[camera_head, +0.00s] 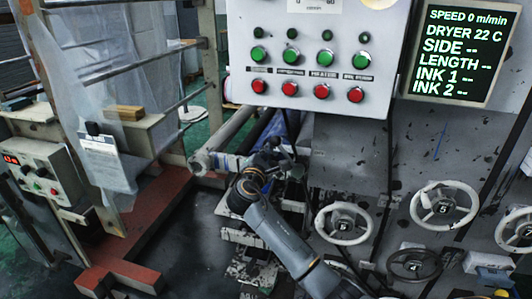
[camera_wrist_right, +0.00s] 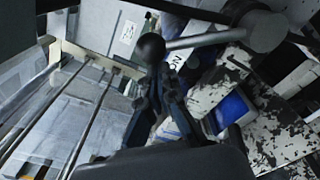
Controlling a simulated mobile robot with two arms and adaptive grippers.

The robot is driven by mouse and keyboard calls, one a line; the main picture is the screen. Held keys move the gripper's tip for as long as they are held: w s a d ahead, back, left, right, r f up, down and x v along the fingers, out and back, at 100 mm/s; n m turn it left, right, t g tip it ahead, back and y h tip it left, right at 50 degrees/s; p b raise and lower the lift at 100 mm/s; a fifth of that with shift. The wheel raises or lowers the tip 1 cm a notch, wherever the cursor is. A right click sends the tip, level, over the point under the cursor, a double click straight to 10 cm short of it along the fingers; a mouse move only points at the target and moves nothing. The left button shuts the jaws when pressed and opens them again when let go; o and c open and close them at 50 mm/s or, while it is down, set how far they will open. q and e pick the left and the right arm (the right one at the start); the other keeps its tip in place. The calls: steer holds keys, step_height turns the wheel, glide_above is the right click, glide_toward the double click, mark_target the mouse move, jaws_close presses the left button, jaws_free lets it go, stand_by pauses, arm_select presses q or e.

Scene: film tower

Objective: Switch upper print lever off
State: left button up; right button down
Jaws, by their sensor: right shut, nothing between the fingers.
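In the right wrist view a lever shows: a black ball knob (camera_wrist_right: 151,48) on a grey metal rod (camera_wrist_right: 208,38) that joins a round grey hub (camera_wrist_right: 265,31). My right gripper (camera_wrist_right: 160,75) is shut and empty, its fingertips just below the knob in that picture. I cannot tell whether they touch it. In the head view my right gripper (camera_head: 280,156) is beside the grey roller end (camera_head: 200,163), below the control panel. It covers part of the area there, and the knob is hard to make out. My left gripper is not in view.
A panel (camera_head: 308,85) with green and red buttons hangs above my right arm. A screen (camera_head: 458,50) shows speed 0. White handwheels (camera_head: 343,223) stand at the right. A red-brown frame beam (camera_head: 150,215) and a small control box (camera_head: 45,180) are at the left.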

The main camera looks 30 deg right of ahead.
steer(key=shift+s+d+r+m, duration=0.1)
steer(key=shift+d+r+m, duration=0.05)
steer(key=shift+r+m, duration=0.15)
steer(key=shift+s+d+r+m, duration=0.4)
steer(key=shift+s+r+m, duration=0.15)
steer(key=shift+m, duration=0.15)
steer(key=s+d+r+m+b, duration=0.2)
steer(key=s+d+m, duration=0.4)
steer(key=m, duration=0.4)
steer(key=shift+s+d+r+t, duration=0.2)
steer(key=shift+s+t, duration=0.1)
steer(key=shift+s, duration=0.4)
steer(key=shift+h, duration=0.3)
